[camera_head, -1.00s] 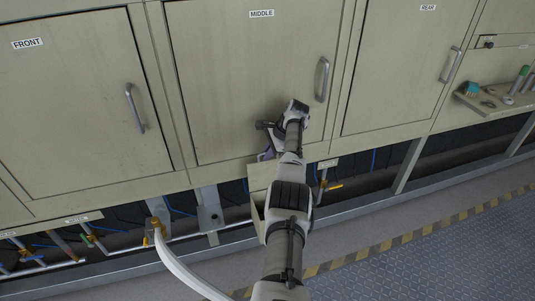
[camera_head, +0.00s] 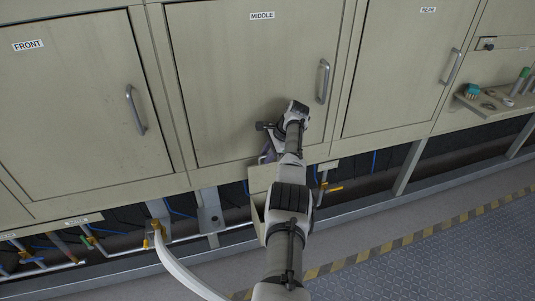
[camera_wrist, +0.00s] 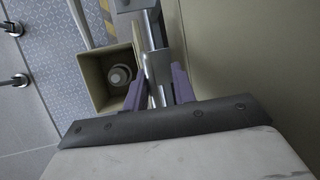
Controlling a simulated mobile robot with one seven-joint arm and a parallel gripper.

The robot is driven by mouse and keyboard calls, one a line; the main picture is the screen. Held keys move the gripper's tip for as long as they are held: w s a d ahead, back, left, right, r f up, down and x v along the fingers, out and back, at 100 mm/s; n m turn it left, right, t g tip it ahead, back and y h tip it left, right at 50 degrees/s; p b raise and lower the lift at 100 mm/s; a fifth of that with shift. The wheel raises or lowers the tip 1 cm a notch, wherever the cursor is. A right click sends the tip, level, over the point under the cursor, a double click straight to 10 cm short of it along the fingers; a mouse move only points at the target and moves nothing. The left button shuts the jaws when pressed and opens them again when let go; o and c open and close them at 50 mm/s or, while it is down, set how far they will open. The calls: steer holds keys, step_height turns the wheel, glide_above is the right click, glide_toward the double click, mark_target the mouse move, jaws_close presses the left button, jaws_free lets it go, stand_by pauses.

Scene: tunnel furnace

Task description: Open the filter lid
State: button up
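No part clearly recognisable as the filter lid shows. An open-topped beige box (camera_head: 258,178) hangs below the MIDDLE door in the head view. In the wrist view the box (camera_wrist: 94,82) is left of my fingers, with a round pale part (camera_wrist: 120,75) down inside, possibly the filter. My gripper (camera_wrist: 160,80) has two purple fingers standing apart, beside the box and not in it. A grey metal bar shows beyond and between them; I cannot tell whether they touch it. In the head view my wrist mostly hides the gripper, in front of the lower MIDDLE door.
The MIDDLE door (camera_head: 235,70) is shut, with a handle (camera_head: 323,81) right of my wrist. FRONT and REAR doors are also shut. Pipes and valves (camera_head: 157,230) run below, with a pale hose at lower left. A shelf (camera_head: 487,107) with small items is at right.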

steer(key=b+v, duration=0.1)
steer(key=v, duration=1.2)
steer(key=shift+d+r+b, duration=0.25)
steer(key=shift+r+b, duration=0.1)
